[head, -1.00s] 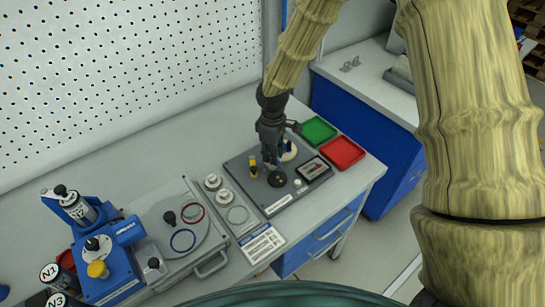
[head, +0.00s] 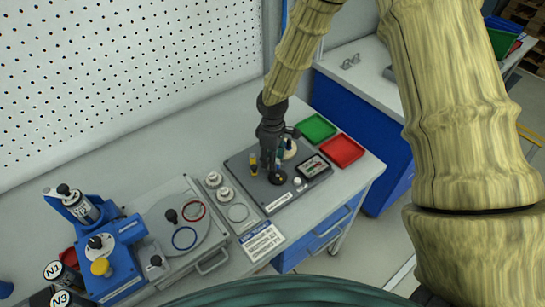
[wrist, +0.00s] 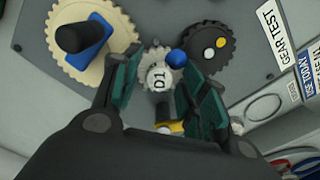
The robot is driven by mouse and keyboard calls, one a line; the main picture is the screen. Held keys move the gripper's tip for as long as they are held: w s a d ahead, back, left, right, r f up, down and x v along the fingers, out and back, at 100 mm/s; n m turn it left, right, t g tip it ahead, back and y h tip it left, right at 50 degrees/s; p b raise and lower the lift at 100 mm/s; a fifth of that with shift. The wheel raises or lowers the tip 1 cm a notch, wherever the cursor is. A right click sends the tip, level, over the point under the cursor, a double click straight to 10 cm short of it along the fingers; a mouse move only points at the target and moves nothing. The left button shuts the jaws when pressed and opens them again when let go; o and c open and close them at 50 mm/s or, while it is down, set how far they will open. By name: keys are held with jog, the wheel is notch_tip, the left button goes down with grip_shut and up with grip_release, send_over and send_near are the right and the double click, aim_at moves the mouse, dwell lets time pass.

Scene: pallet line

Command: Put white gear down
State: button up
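The white gear (wrist: 158,58) lies between the cream gear (wrist: 64,58) and the dark gear (wrist: 207,48) in the wrist view. A round white cap marked D1 (wrist: 158,78) stands on it or in front of it. My gripper (wrist: 160,66) has one finger on each side, with narrow gaps beside the cap, so it looks open. Whether the fingertips touch the gear's teeth is hard to tell. In the head view my gripper (head: 274,160) is low over the grey gear board (head: 286,198) and hides the white gear. The dark gear (head: 277,178) shows just in front of it.
A yellow-topped post (head: 253,165) stands left of my gripper. The cream gear (head: 289,149) with its blue and black post stands behind right. Green (head: 318,128) and red (head: 342,151) trays lie beyond the board. A fixture with rings (head: 184,224) is at left.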

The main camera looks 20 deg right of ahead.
jog(key=shift+r, duration=0.1)
notch_tip(320, 180, up, 12)
jog(key=b, duration=0.3)
jog(key=shift+b, duration=0.4)
jog(key=shift+c, duration=0.3)
dwell(1.0)
